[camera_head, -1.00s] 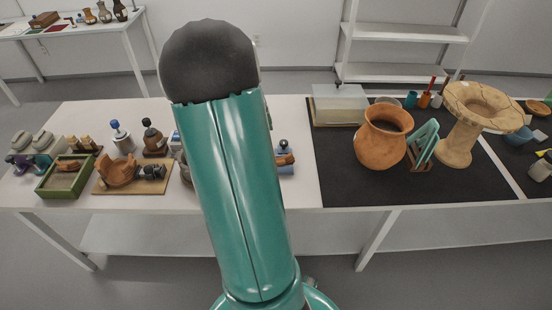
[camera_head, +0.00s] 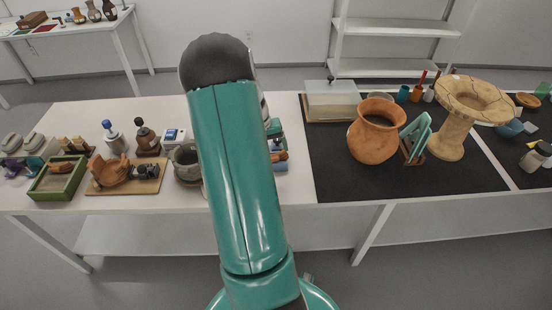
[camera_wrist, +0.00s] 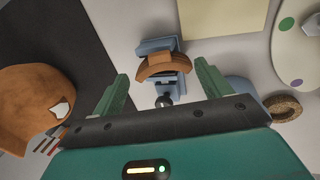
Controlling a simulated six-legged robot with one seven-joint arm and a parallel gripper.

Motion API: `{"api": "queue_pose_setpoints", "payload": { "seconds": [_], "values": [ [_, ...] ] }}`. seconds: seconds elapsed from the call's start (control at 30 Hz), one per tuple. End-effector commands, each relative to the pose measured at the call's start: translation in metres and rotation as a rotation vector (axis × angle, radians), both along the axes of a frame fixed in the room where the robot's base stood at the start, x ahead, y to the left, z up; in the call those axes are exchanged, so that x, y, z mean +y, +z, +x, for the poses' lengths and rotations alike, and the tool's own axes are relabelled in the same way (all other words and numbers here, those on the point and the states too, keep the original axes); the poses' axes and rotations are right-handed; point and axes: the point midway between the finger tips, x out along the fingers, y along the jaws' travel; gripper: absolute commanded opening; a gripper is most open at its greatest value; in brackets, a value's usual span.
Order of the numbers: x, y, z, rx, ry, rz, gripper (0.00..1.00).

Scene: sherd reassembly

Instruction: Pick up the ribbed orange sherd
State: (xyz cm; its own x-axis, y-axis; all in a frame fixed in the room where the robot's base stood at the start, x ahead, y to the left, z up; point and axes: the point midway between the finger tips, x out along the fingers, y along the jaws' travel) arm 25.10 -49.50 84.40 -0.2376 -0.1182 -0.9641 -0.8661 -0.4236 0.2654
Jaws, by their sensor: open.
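The ribbed orange sherd (camera_wrist: 163,66) is a curved orange-brown piece. In the wrist view it lies across a blue-grey stand (camera_wrist: 157,47), upper middle. In the head view the sherd (camera_head: 279,157) shows only partly, just right of my arm. My gripper (camera_wrist: 162,76) is open in the wrist view, with one green finger left of the sherd and one right. The sherd appears between and beyond the fingertips, with visible gaps on both sides. Nothing is held. The gripper is hidden behind my arm in the head view.
A large orange pot (camera_head: 376,134) stands on the black mat (camera_head: 340,180) at right; it shows at left in the wrist view. A grey pot (camera_head: 185,163) is left of my arm. A cork-like ring (camera_wrist: 283,108) lies right of the gripper.

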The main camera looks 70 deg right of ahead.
Motion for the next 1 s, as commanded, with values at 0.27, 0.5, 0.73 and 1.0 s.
{"api": "queue_pose_setpoints", "payload": {
  "seconds": [0.27,0.5,0.73,1.0],
  "values": [
    [-0.002,-0.034,-0.010,0.001,0.000,0.003,0.77],
    [-0.002,-0.034,-0.009,0.001,0.001,0.001,0.73],
    [-0.002,-0.034,-0.009,0.001,0.001,0.001,0.28],
    [-0.003,-0.033,-0.012,0.003,-0.002,-0.001,0.17]
  ]
}}
